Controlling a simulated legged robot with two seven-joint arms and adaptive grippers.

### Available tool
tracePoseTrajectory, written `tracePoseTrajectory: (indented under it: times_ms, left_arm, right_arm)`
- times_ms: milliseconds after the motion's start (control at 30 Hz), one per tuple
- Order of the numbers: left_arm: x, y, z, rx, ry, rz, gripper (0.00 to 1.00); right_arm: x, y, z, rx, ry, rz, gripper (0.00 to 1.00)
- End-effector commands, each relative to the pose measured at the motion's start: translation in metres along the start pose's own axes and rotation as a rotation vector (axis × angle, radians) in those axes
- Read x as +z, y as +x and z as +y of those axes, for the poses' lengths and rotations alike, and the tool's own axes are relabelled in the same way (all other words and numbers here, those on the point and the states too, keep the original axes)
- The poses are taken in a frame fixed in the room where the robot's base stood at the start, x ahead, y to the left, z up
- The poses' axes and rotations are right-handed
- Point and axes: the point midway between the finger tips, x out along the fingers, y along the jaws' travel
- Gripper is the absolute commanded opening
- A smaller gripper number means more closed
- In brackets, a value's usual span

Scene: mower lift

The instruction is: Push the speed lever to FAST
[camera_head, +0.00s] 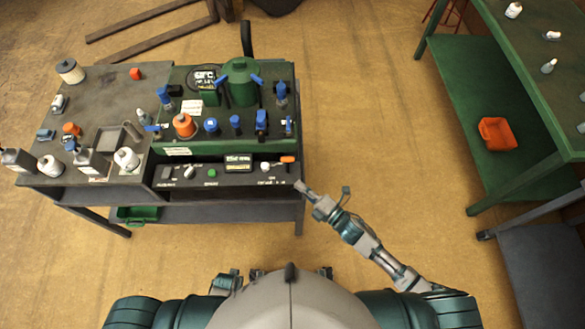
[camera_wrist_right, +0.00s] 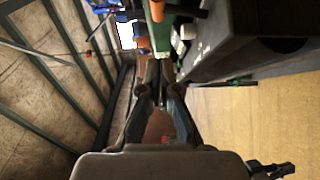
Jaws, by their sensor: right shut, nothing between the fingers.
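A lever with an orange handle (camera_head: 287,159) is at the right end of the dark control panel (camera_head: 228,177) on the front of the green machine. I take it for the speed lever; the small white labels near it are too small to read. A white knob (camera_head: 265,167) is just left of it. My right gripper (camera_head: 301,187) is shut and empty, off the panel's right end, below and slightly right of the orange handle and apart from it. In the right wrist view the closed fingers (camera_wrist_right: 157,76) point toward the machine's edge.
The grey bench (camera_head: 98,112) on the left holds several bottles and jars. A green table (camera_head: 500,60) with an orange bin (camera_head: 497,133) on its lower shelf stands at right. The floor (camera_head: 370,120) between them is clear.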

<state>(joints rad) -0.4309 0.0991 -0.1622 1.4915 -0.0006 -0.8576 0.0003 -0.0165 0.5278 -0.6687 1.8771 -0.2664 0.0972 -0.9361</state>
Motion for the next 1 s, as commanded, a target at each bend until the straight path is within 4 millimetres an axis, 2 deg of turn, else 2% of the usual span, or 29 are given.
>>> tracePoseTrajectory:
  times_ms: [33,200,333,500,1000]
  left_arm:
    - [0.0,0.0,0.0,0.0,0.0,0.0,0.0]
    - [-0.002,0.0,0.0,0.0,0.0,0.002,0.0]
    - [-0.005,-0.002,0.0,0.0,0.0,0.006,0.0]
    - [-0.006,-0.004,0.0,0.0,-0.001,0.002,0.0]
    - [-0.001,-0.004,0.001,0.002,-0.001,0.004,0.0]
  right_arm:
    - [0.0,0.013,0.001,0.003,-0.001,0.0,0.0]
    - [0.002,0.046,0.001,0.001,-0.003,0.0,0.0]
    - [0.017,0.058,0.0,0.0,-0.003,0.001,0.0]
    - [0.026,0.067,0.0,0.0,-0.001,0.001,0.0]
    - [0.032,0.073,0.003,0.001,-0.002,0.0,0.0]
